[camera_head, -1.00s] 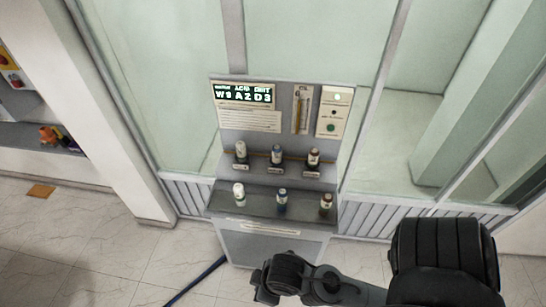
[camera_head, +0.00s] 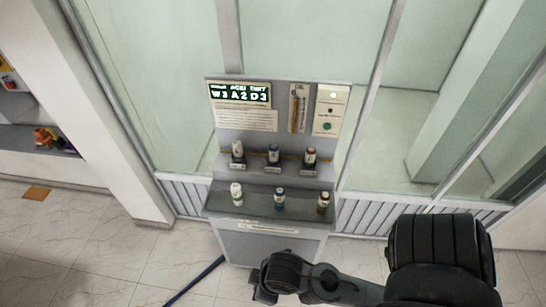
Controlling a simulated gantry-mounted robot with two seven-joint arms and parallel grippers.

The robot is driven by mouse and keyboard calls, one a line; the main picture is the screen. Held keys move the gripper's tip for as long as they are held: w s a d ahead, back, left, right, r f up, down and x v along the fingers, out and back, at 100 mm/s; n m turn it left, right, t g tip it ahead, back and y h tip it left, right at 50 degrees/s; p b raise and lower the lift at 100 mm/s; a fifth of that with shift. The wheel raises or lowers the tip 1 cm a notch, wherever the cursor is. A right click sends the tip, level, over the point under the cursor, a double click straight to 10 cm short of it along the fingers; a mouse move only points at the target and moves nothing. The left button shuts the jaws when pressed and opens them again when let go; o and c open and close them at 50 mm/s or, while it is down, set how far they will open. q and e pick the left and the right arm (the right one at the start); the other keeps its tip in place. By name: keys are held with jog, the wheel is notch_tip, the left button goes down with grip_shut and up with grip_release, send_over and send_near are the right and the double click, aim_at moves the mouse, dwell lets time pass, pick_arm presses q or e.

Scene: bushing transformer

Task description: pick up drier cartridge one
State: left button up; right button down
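Several small capped cartridges stand upright on a grey cabinet. The upper shelf holds a white-capped one (camera_head: 238,149) at left, a blue-grey one (camera_head: 273,154) in the middle and a brown-capped one (camera_head: 310,156) at right. The lower ledge holds a white one (camera_head: 236,194) at left, a blue one (camera_head: 280,199) in the middle and a brown-topped one (camera_head: 323,203) at right. I cannot tell which is drier cartridge one. My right arm comes in at lower right; its dark end (camera_head: 265,285) is below the cabinet, apart from every cartridge, its fingers indistinct. My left gripper is out of view.
The grey cabinet (camera_head: 269,247) has a back panel with a lit display (camera_head: 240,95), a gauge (camera_head: 298,108) and a white indicator plate (camera_head: 330,111). Glass panels stand behind. A dark blue cable (camera_head: 197,281) lies on the tiled floor at lower left.

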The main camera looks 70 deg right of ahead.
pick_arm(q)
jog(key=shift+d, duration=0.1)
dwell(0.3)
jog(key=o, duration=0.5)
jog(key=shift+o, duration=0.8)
